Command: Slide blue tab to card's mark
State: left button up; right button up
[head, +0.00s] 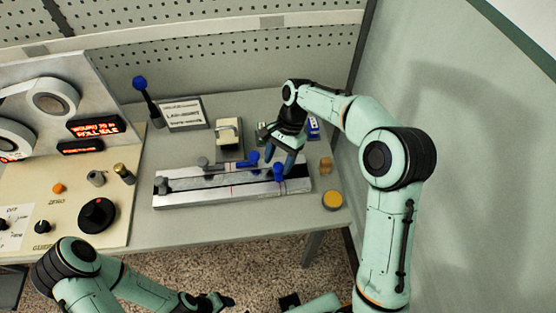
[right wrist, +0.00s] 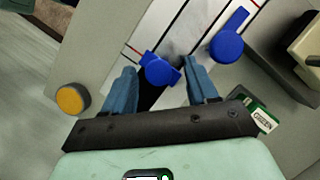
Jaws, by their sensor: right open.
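A pale slide board (head: 215,198) with two long slots lies on the table. One blue tab (head: 278,172) sits on the front slot near its right end; it also shows in the right wrist view (right wrist: 161,70). Another blue tab (head: 250,160) sits on the rear slot, farther left; the wrist view shows it too (right wrist: 229,44). My right gripper (right wrist: 160,76) is open, its blue fingers on either side of the front blue tab. Contact cannot be told. A printed card (head: 183,113) stands behind the board; its text is too small to read. My left gripper (head: 215,301) is low, off the table's front edge.
A red line (right wrist: 134,48) crosses the board near the front tab. A lever with a blue ball (head: 139,83) and a beige device (head: 228,133) stand behind. A yellow disc (head: 332,200) lies right. The control panel (head: 75,195) fills the left. A wall bounds the right.

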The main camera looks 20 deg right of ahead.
pick_arm(q)
jog(key=w+r+p, duration=0.2)
jog(key=w+r, duration=0.1)
jog(key=r, duration=0.1)
jog(key=shift+w+p, duration=0.3)
jog(key=shift+p, duration=0.1)
pick_arm(e)
jog(key=v, duration=1.2)
jog(key=shift+w+r, duration=0.25)
jog(key=shift+r, duration=0.1)
